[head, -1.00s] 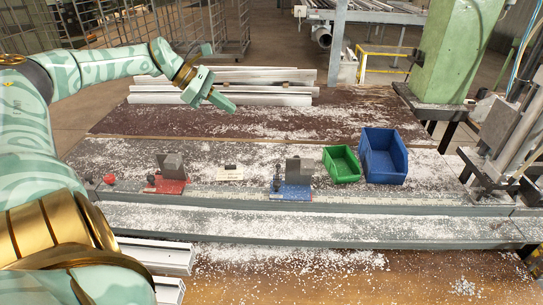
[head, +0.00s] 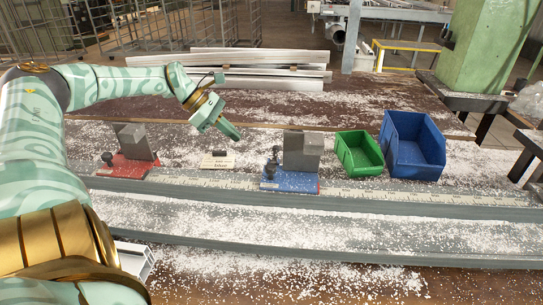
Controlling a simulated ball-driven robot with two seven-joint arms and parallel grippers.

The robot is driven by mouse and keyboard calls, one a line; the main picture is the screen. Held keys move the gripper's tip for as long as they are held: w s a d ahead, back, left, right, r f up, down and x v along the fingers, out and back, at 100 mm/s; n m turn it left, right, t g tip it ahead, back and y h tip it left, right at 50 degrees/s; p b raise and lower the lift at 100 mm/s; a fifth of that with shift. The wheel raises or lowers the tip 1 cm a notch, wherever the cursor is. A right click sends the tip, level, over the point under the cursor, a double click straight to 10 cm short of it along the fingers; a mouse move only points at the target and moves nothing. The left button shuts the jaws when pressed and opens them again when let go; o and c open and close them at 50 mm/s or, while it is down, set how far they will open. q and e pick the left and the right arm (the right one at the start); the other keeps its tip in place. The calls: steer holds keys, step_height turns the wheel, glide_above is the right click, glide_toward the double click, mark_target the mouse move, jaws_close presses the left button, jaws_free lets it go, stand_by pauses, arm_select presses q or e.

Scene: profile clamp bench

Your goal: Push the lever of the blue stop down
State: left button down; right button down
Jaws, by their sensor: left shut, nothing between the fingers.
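The blue stop (head: 290,181) sits on the rail in the middle of the head view. It has a blue base, a grey block (head: 303,151) and a small dark lever (head: 271,164) with a knob on its left side. The lever's exact tilt is too small to tell. My left gripper (head: 232,132) is shut and empty, up and to the left of the blue stop, apart from it, its fingers pointing down to the right. My right gripper is not in view.
A red stop (head: 127,167) with a grey block stands to the left on the rail. A small label plate (head: 217,161) lies between the stops. A green bin (head: 359,153) and a blue bin (head: 413,146) stand to the right. White profiles (head: 260,70) lie behind. Chips cover the bench.

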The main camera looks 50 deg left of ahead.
mark_target(275, 155)
arm_select(q)
steer(key=shift+f, duration=0.75)
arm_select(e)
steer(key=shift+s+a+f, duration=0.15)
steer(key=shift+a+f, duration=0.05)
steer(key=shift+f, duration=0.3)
